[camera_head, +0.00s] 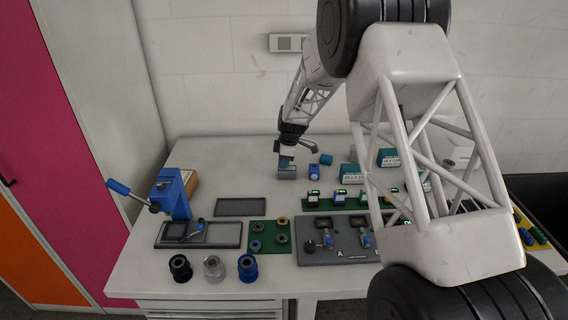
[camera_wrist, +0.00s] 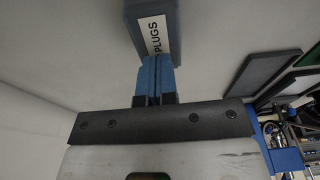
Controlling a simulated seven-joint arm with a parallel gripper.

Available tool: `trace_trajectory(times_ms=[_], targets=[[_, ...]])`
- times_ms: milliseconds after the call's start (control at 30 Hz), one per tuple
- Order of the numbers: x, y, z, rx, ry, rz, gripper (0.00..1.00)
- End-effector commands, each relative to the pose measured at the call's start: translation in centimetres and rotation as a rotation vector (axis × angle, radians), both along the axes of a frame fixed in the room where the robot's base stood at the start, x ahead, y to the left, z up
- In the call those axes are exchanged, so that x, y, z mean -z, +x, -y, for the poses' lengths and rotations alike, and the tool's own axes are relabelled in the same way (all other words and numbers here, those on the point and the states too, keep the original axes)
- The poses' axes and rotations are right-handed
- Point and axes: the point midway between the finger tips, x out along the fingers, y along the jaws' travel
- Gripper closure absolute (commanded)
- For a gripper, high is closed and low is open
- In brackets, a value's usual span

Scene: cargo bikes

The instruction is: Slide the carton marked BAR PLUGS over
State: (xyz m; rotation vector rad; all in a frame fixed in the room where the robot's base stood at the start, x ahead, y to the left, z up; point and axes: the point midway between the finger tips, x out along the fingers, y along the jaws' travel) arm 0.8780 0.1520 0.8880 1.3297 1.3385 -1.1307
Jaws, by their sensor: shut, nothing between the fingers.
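The grey-blue carton (camera_head: 287,173) stands on the table left of centre in the head view. In the wrist view the carton (camera_wrist: 175,30) is at the top, with a white label on which "PLUGS" reads; the rest of the label is cut off. My gripper (camera_wrist: 154,78) is shut, its two blue fingers pressed together and empty. Its fingertips are right at the carton's label end; whether they touch cannot be told. In the head view my gripper (camera_head: 289,152) is just behind and above the carton, its tips partly hidden.
Teal boxes (camera_head: 352,174) are farther right. A flat grey tray (camera_head: 241,207) lies in front, and a blue lever press (camera_head: 172,195) stands left.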

Motion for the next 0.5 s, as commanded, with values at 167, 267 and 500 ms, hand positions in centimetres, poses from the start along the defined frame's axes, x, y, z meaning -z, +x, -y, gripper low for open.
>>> trace_trajectory(times_ms=[167, 267, 500], targets=[[-0.4, 0.0, 0.0, 0.0, 0.0, -0.001, 1.0], [-0.5, -0.1, 0.4, 0.001, -0.001, -0.004, 1.0], [-0.6, -0.1, 3.0, 0.002, -0.001, -0.003, 1.0]])
